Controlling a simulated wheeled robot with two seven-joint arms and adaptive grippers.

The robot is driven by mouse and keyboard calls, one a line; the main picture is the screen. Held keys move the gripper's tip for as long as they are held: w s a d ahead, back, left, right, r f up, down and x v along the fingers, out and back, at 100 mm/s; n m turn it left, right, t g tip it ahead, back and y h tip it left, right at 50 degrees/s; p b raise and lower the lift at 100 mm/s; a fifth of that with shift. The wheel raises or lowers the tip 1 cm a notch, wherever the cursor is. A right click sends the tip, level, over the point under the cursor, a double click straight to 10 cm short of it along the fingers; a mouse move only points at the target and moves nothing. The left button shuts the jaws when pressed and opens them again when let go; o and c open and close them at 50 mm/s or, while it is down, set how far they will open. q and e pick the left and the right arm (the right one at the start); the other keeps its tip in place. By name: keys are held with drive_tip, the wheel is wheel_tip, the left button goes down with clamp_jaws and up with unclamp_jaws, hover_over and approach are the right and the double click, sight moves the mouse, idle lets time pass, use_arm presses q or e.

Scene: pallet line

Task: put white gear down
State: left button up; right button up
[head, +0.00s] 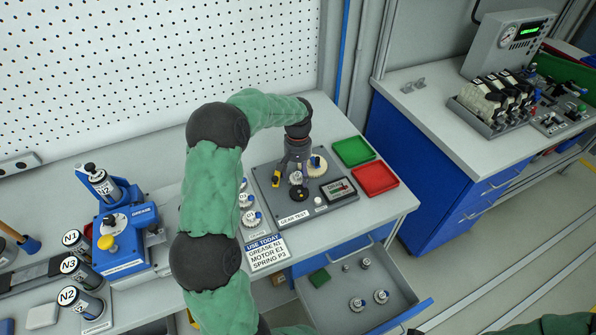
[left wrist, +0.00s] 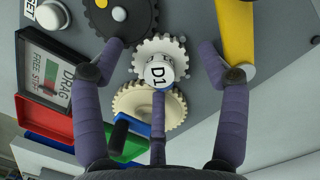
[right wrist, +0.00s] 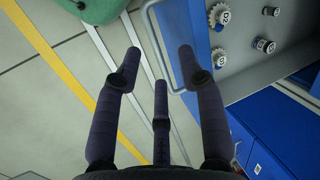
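The white gear (left wrist: 148,48), with a hub marked D1, sits on the grey gear-test plate (head: 267,187), between a black gear (left wrist: 128,18) and a cream gear (left wrist: 137,103). In the head view the white gear (head: 296,178) is partly hidden under my left gripper (head: 297,167). In the left wrist view the fingers of my left gripper (left wrist: 160,55) are spread around the white gear, with gaps at both sides. My right gripper (right wrist: 158,62) is open and empty, above the floor beside the open drawer.
A green tray (head: 353,151) and a red tray (head: 375,178) lie right of the plate. A drag display (head: 338,189) and a yellow lever (left wrist: 236,35) are on the plate. More gears (head: 250,218) stand left of it. The open drawer (head: 335,304) holds several small parts.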

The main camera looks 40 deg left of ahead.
use_arm(q)
drive_tip(key=shift+d+f, duration=0.1)
drive_tip(key=shift+f, duration=0.05)
wheel_tip(320, 180, up, 14)
drive_tip(key=w+a+p, duration=0.1)
drive_tip(key=p, duration=0.2)
drive_tip(key=shift+f+p, duration=0.25)
drive_tip(key=shift+p, duration=0.1)
idle(0.4)
